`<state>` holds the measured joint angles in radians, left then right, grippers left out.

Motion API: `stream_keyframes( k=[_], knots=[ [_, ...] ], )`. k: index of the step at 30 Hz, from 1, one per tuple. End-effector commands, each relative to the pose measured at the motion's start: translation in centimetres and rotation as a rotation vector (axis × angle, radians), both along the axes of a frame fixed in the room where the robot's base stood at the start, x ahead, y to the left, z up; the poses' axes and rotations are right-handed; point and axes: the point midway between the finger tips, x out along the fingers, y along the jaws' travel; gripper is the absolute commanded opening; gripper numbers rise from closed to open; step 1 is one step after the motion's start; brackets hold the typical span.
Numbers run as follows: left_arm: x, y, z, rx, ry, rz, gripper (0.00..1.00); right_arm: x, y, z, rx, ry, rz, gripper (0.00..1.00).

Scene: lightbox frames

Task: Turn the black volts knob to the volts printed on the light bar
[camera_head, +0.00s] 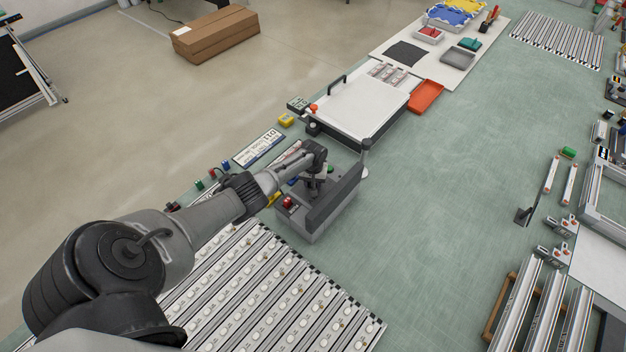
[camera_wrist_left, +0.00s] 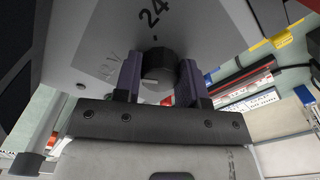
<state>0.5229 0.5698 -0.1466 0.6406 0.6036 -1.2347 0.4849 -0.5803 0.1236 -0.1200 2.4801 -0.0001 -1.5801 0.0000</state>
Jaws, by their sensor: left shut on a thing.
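The black volts knob (camera_wrist_left: 157,63) sits on the grey face of the tester box (camera_wrist_left: 90,45) in the left wrist view. My left gripper (camera_wrist_left: 159,82) has its two fingers around the knob, one on each side, and is shut on it. A pale mark shows on the knob's near edge. "24" is printed beyond the knob, and fainter print lies to its left. In the head view, my left gripper (camera_head: 316,183) is over the grey tester box (camera_head: 325,213), and the arm hides the knob. I cannot identify the light bar or read its volts with certainty. My right gripper is not in view.
A red button (camera_head: 288,202) is on the box near my gripper. A white-topped fixture (camera_head: 365,105) stands beyond it, and a panel of light strips (camera_head: 265,300) lies nearer. A printed sign (camera_head: 258,149) lies to the left.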

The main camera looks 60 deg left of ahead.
Motion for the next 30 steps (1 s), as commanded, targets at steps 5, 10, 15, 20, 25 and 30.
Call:
stream_keyframes(
  k=[5, 10, 15, 20, 25, 30],
  knots=[
    [0.06, -0.05, 0.12, -0.001, -0.001, 0.088, 0.14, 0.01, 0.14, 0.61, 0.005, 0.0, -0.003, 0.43],
    [0.09, -0.01, 0.1, 0.0, -0.002, 0.14, 0.14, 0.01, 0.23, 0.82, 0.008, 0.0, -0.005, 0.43],
    [0.05, 0.04, 0.05, 0.001, -0.002, 0.167, 0.14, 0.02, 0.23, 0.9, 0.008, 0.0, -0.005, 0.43],
    [0.04, 0.05, 0.03, 0.002, -0.001, 0.173, 0.14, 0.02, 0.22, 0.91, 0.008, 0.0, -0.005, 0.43],
    [0.04, 0.06, 0.03, 0.002, -0.001, 0.173, 0.14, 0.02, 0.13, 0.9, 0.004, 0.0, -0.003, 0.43],
    [0.04, 0.06, 0.02, 0.002, -0.001, 0.172, 0.43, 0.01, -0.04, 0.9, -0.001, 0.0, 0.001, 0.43]
  ],
)
